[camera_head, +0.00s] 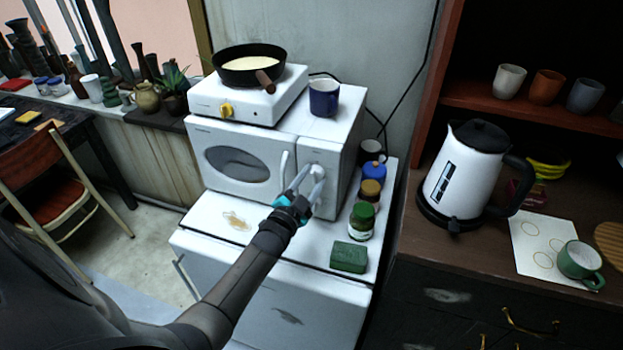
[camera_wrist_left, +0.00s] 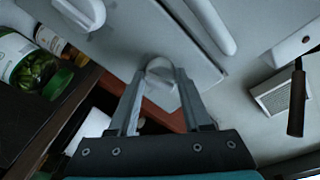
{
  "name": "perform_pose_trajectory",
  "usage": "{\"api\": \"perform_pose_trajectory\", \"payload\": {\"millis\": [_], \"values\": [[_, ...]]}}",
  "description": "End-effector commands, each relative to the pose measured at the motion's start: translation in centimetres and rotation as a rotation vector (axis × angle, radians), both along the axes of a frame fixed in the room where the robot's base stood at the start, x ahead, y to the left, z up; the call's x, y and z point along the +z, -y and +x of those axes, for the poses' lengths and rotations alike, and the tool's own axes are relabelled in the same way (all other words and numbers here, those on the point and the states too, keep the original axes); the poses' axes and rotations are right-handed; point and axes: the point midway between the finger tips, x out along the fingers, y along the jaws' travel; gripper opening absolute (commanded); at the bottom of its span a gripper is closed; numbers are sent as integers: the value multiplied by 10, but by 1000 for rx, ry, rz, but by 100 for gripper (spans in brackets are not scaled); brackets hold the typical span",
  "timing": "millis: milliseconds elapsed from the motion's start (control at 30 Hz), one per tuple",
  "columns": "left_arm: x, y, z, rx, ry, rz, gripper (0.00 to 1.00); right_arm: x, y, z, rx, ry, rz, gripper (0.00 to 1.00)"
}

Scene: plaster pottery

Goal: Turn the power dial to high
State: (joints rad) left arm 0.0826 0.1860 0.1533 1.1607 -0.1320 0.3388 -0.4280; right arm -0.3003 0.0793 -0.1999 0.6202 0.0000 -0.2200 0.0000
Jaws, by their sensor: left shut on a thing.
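The white microwave (camera_head: 240,160) stands on a white cabinet, its front door shut. A white dial (camera_head: 319,171) sits on its control panel, partly covered by my gripper in the head view. My left gripper (camera_head: 306,182) reaches the panel from the front, its two fingers around the dial. In the left wrist view, the fingers of my left gripper (camera_wrist_left: 160,88) are closed on the white dial (camera_wrist_left: 160,67). A second white dial (camera_wrist_left: 86,10) shows at the top left there, apart from the gripper. The dial markings are not readable. My right gripper is not in view.
A hot plate (camera_head: 285,97) with a pan (camera_head: 225,76) and a blue mug (camera_head: 324,98) stand on the microwave. Jars (camera_head: 361,221) and a green block (camera_head: 349,257) line the cabinet's right side, close to my left gripper. A kettle (camera_head: 462,175) stands farther right.

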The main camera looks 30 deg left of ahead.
Motion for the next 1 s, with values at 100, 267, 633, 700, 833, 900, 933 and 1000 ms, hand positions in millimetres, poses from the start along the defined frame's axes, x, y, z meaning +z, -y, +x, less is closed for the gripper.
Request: {"api": "perform_pose_trajectory", "payload": {"millis": [100,267,633,700,833,900,933,1000], "values": [[0,0,-1,1,-22,81,0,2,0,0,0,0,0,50],[0,0,-1,0,-44,168,0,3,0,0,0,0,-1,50],[1,0,0,0,-64,259,0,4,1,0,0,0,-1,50],[1,0,0,0,-64,264,0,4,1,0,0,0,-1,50],[1,0,0,0,-65,266,0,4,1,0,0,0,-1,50],[1,0,0,0,-65,267,0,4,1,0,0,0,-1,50],[1,0,0,0,-65,267,0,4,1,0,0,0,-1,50],[1,0,0,0,-64,267,0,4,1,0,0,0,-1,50]]}}
